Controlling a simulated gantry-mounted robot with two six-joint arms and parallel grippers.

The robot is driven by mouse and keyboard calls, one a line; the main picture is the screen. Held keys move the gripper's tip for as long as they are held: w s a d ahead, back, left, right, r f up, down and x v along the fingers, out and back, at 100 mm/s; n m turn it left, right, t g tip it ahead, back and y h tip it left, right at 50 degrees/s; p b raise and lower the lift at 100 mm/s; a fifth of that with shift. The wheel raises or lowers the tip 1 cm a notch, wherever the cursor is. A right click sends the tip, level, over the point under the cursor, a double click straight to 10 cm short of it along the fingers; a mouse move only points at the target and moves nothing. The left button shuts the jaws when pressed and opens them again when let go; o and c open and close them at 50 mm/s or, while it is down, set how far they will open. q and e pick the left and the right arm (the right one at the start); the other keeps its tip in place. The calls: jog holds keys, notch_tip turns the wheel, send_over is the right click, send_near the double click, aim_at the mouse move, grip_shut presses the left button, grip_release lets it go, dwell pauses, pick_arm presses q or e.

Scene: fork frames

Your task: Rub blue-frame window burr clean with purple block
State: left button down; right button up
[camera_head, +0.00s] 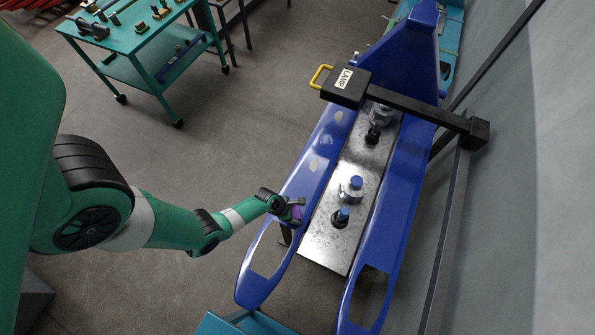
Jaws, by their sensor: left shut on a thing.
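A blue fork frame (399,210) lies lengthwise, with two long arms joined at the far end. Its left arm has a window opening (268,249) near the front end, and its right arm has a similar opening (368,298). My left gripper (295,209) is at the left arm, just beyond the far end of the left window. It is shut on a small purple block (297,213), which is mostly hidden by the fingers. I cannot tell whether the block touches the frame. No burr can be made out at this size. My right gripper is out of view.
A metal plate (322,246) with clamps and blue-topped knobs lies between the frame's arms. A black lamp (346,86) on a bar reaches across the far part. A green tool cart (126,38) stands at upper left. A grey wall is at right. Open floor lies left of the frame.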

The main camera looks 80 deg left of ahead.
pick_arm(q)
jog(key=shift+s+d+f, duration=0.1)
jog(key=shift+s+d, duration=0.05)
dwell(0.7)
jog(key=shift+s+p, duration=0.1)
jog(key=shift+p, duration=0.25)
jog(key=shift+s, duration=0.2)
jog(key=shift+w, duration=0.1)
jog(key=shift+w+d, duration=0.15)
jog(key=shift+w, duration=0.55)
jog(key=shift+r, duration=0.2)
